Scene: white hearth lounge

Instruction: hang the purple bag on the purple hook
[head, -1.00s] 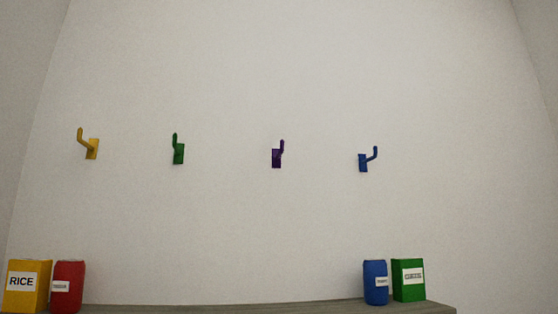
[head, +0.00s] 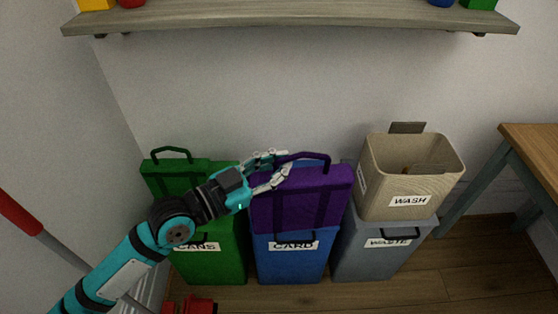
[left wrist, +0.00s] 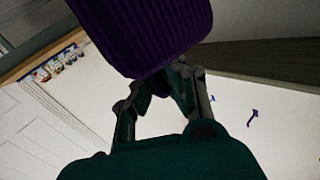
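The purple bag (head: 318,205) stands upright at the blue bin, its handle (head: 312,156) up. My left gripper (head: 288,161) is at the left end of this handle, its fingertips slightly apart in the head view. The bag covers the top of the left wrist view (left wrist: 145,30), where it hides the fingertips. I cannot tell whether the fingers grip the handle. The purple hook is outside the head view now; it showed there earlier, on the wall between the green and blue hooks. My right gripper is not in view.
A green bag (head: 176,178) is at the green CANS bin (head: 215,262). A blue CARD bin (head: 290,265) and a grey WASTE bin (head: 365,262) stand beside it. A beige WASH basket (head: 385,185) sits on the grey bin. A shelf (head: 290,18) juts out above; a table (head: 535,150) is right.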

